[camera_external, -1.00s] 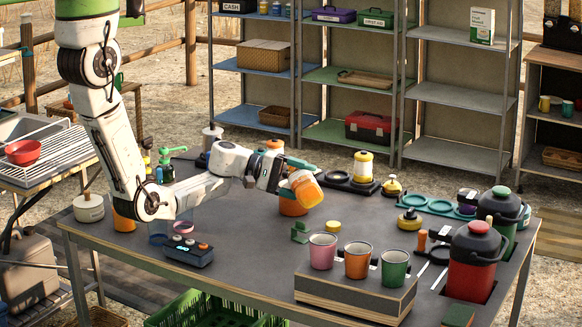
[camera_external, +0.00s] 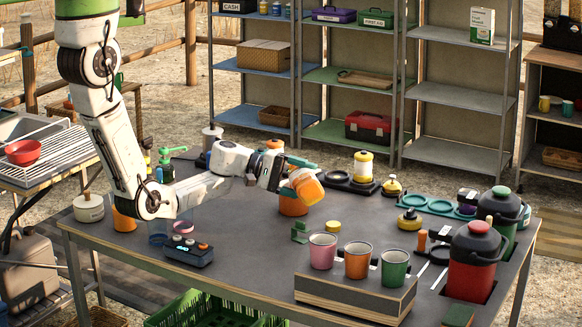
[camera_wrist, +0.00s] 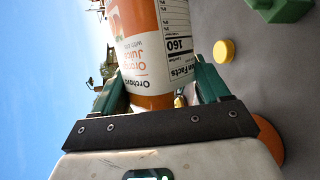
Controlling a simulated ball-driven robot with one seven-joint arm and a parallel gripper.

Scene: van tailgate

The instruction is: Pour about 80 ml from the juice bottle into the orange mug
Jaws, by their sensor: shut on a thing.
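The juice bottle (camera_external: 308,188) is orange with a white label and is strongly tilted in my gripper (camera_external: 290,178). In the wrist view, its "Orange Juice" label (camera_wrist: 150,47) shows between the two green fingers of my gripper (camera_wrist: 158,86), which are shut on it. An orange vessel (camera_external: 292,207), apparently the orange mug, stands on the table just below the bottle. The bottle covers part of its top. An orange rim (camera_wrist: 270,140) shows at the lower right of the wrist view. The bottle's mouth, any stream and the level in the mug are hidden.
A yellow cap (camera_external: 333,227) lies on the table right of the mug, with a green block (camera_external: 299,231) nearby. Pink, orange and green cups (camera_external: 357,261) stand on a box in front. A red jug (camera_external: 474,262) stands at right. A control box (camera_external: 188,250) is at left.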

